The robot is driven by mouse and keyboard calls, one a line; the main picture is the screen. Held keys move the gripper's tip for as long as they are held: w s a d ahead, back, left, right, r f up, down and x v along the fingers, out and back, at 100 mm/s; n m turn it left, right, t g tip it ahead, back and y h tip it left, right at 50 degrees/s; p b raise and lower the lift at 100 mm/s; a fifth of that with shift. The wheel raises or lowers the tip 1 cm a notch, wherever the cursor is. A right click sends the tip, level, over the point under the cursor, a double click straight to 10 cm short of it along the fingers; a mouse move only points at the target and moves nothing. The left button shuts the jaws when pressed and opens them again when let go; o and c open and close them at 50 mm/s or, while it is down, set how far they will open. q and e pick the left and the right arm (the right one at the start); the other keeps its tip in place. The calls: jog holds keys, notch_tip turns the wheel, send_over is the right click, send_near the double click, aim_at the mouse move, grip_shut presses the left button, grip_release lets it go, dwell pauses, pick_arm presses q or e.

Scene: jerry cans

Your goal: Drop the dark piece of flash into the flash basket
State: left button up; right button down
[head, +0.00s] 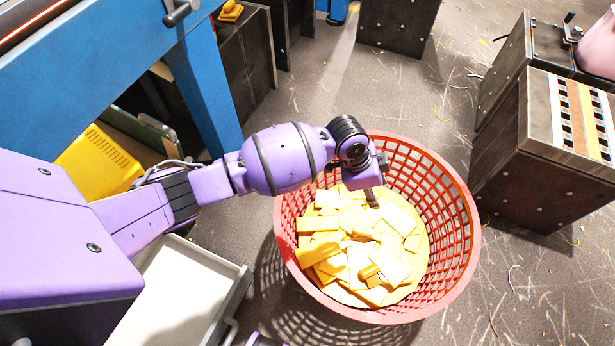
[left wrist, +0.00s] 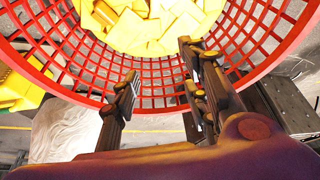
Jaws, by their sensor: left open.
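The red mesh flash basket (head: 463,235) stands on the floor with many flat yellow pieces (head: 352,262) inside. My left gripper (head: 372,196) reaches in from the left and hangs over the basket's far part, above the pieces. In the left wrist view my left gripper (left wrist: 163,72) has its two dark fingers spread apart with nothing between them. The basket's red lattice wall (left wrist: 155,84) and the yellow pieces (left wrist: 150,25) show beyond the fingers. I see no dark piece of flash in either view. My right gripper is out of view.
A dark metal cabinet (head: 500,150) with a striped top stands to the right of the basket. A blue machine frame (head: 205,85) and a yellow bin (head: 98,160) are at the left. A pale tray (head: 175,290) lies left of the basket. Scuffed floor is free around the basket's right and front.

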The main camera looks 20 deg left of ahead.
pick_arm(q)
jog(key=v, duration=0.9)
jog(key=shift+r, duration=0.2)
jog(key=shift+d, duration=0.1)
